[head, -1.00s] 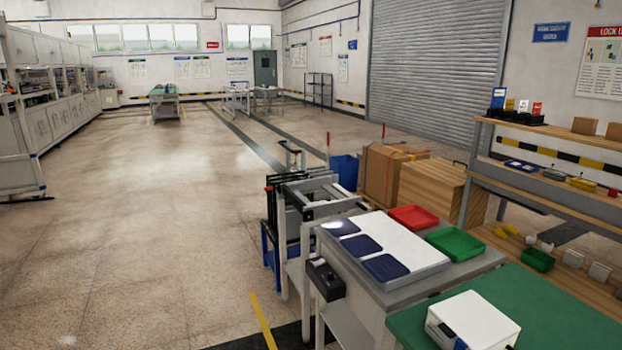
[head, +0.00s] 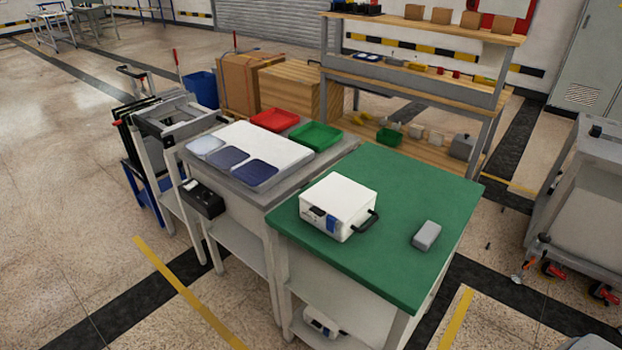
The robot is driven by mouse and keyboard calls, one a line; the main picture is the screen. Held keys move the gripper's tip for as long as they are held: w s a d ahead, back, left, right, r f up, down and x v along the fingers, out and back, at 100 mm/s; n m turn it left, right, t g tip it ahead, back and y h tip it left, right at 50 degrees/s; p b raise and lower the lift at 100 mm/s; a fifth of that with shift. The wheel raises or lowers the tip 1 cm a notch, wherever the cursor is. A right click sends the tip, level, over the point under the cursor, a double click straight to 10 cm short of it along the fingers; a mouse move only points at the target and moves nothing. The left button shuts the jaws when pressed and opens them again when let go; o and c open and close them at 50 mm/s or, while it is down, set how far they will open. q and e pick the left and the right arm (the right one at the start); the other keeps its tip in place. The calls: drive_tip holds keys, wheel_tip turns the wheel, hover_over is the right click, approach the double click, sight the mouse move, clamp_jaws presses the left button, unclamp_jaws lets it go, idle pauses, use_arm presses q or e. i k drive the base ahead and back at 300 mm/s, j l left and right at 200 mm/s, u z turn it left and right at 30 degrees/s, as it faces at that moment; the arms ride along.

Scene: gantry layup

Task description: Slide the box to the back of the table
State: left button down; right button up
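A white box (head: 340,199) with a dark handle on its right side and a small panel on its front sits on the green-topped table (head: 410,184). It stands near the table's left side, by the edge that meets the grey table. A small grey block (head: 427,235) lies on the same green top, to the right of the box and apart from it. Neither of my grippers shows in the head view.
A grey table (head: 243,190) with a white board, blue pads, a red tray (head: 275,120) and a green tray (head: 315,136) adjoins on the left. Wooden shelving (head: 420,90) stands behind. A grey cart (head: 590,200) is at right. The green top's far part is clear.

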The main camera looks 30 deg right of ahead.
sight(343, 232)
drive_tip(key=z, duration=0.5)
drive_tip(key=i+j+z, duration=0.15)
drive_tip(key=j+z, duration=0.85)
